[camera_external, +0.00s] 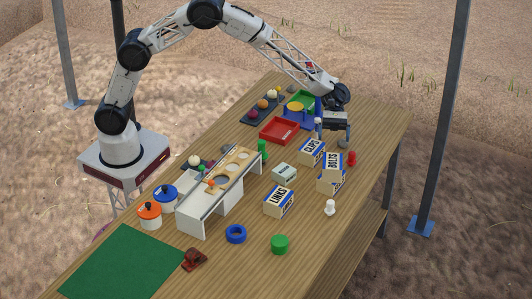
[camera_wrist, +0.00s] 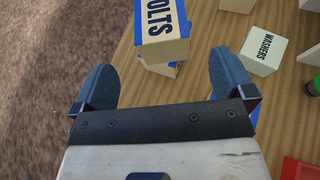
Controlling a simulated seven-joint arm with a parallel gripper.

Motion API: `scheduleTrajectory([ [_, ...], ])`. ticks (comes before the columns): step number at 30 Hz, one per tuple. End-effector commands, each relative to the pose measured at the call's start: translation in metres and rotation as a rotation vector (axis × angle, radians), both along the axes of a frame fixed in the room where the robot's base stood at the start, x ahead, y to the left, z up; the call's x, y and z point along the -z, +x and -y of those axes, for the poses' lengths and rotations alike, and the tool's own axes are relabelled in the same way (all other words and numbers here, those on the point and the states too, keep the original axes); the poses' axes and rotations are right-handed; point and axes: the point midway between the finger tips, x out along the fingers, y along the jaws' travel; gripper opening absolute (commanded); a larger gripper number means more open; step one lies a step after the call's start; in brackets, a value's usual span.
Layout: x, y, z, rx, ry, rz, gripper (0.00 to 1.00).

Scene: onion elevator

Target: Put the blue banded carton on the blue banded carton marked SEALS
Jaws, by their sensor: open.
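The blue banded carton marked BOLTS (camera_external: 334,161) rests on top of another blue banded carton (camera_external: 329,185), whose label I cannot read. In the wrist view the BOLTS carton (camera_wrist: 162,30) stands ahead of the fingers, and part of the lower carton (camera_wrist: 163,69) shows beneath it. Blue banded cartons marked CLIPS (camera_external: 312,152) and LINKS (camera_external: 279,201) stand apart on the table. My gripper (camera_external: 333,138) is open and empty, above the table on the far side of the BOLTS carton. It also shows in the wrist view (camera_wrist: 163,85), with nothing between its fingers.
A small pale WASHERS box (camera_external: 284,172) stands between CLIPS and LINKS. A red cylinder (camera_external: 351,158) and a white peg (camera_external: 330,208) are near the stack. A red tray (camera_external: 279,130) and a white bench-like structure (camera_external: 205,207) lie left. The front right tabletop is mostly clear.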

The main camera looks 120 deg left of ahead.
Motion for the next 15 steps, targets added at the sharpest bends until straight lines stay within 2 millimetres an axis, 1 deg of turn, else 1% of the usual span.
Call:
scheduleTrajectory([
  [3,-0.0032,-0.0032,-0.0078,0.0,0.0,0.0,1.0],
  [6,-0.0045,-0.0046,-0.0107,0.0,0.0,-0.001,1.0],
  [15,-0.0047,-0.0048,-0.0114,0.0,-0.001,0.0,1.0],
])
